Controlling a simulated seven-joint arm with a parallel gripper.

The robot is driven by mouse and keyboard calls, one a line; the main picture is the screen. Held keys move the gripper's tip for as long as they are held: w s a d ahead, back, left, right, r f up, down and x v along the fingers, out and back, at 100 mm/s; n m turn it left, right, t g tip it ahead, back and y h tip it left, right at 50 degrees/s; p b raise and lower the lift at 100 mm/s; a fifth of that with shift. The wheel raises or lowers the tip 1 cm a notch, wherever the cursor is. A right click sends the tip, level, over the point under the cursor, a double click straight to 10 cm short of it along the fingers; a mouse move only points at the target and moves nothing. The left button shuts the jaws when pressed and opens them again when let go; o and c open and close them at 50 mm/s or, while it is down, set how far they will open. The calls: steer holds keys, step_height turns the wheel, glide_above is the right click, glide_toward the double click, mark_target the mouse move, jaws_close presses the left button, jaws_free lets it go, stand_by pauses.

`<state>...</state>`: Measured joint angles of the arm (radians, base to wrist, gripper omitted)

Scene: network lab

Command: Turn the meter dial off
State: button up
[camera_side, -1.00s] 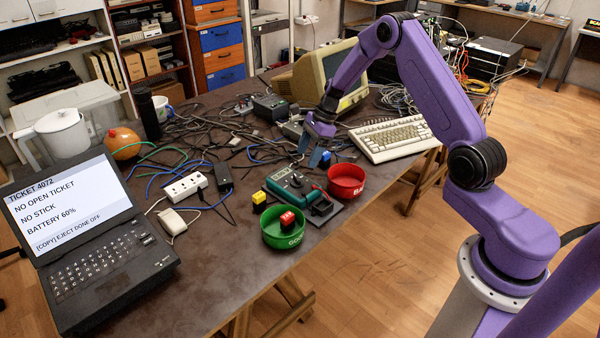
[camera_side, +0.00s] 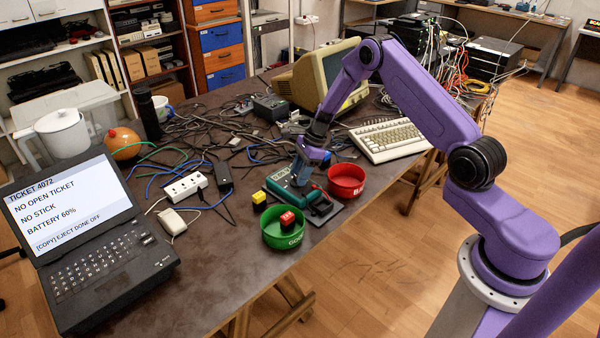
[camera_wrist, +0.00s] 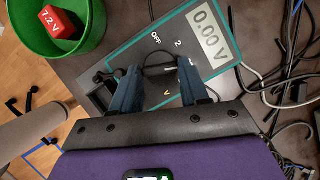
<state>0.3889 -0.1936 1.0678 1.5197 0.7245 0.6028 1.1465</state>
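The teal meter (camera_side: 277,178) lies on the table, its display reading 0.00 V in the wrist view (camera_wrist: 207,28). Its round black dial (camera_wrist: 158,66) has a pale mark on its right side, away from the OFF label at the top of the face. My gripper (camera_wrist: 160,72) is low over the meter, with one blue finger on each side of the dial. The fingers look open, with the dial between them; I cannot tell whether they touch it. In the side view my gripper (camera_side: 303,172) hides the dial.
A green bowl (camera_side: 270,238) holding a red block (camera_side: 287,220) stands in front of the meter. A red bowl (camera_side: 346,180) stands to its right, and a yellow block (camera_side: 259,197) to its left. Loose cables (camera_side: 205,140) lie behind; a keyboard (camera_side: 392,139) is farther right.

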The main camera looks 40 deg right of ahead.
steer(key=shift+c, duration=0.7)
steer(key=shift+n, duration=0.3)
steer(key=n+g, duration=0.1)
steer(key=n, duration=0.2)
steer(key=shift+w+n+g, duration=0.25)
steer(key=shift+n+g, duration=0.05)
steer(key=shift+g, duration=0.1)
steer(key=n, duration=0.2)
steer(key=n+g, duration=0.1)
steer(key=n, duration=0.1)
steer(key=shift+w+n+g, duration=0.2)
steer(key=shift+n+g, duration=0.1)
steer(key=n+g, duration=0.1)
steer(key=n, duration=0.1)
steer(key=n+h, duration=0.1)
steer(key=n, duration=0.2)
steer(key=shift+w+a+g, duration=0.1)
steer(key=shift+w+g, duration=0.05)
steer(key=shift+g, duration=0.25)
steer(key=shift+w+a+n+g+h, duration=0.15)
steer(key=shift+n+h, duration=0.25)
steer(key=shift+n, duration=0.7)
steer(key=shift+s+n+g+h, duration=0.1)
steer(key=shift+n+g+h, duration=0.25)
steer(key=shift+n, duration=0.75)
steer(key=o, duration=1.1)
steer(key=shift+c, duration=0.2)
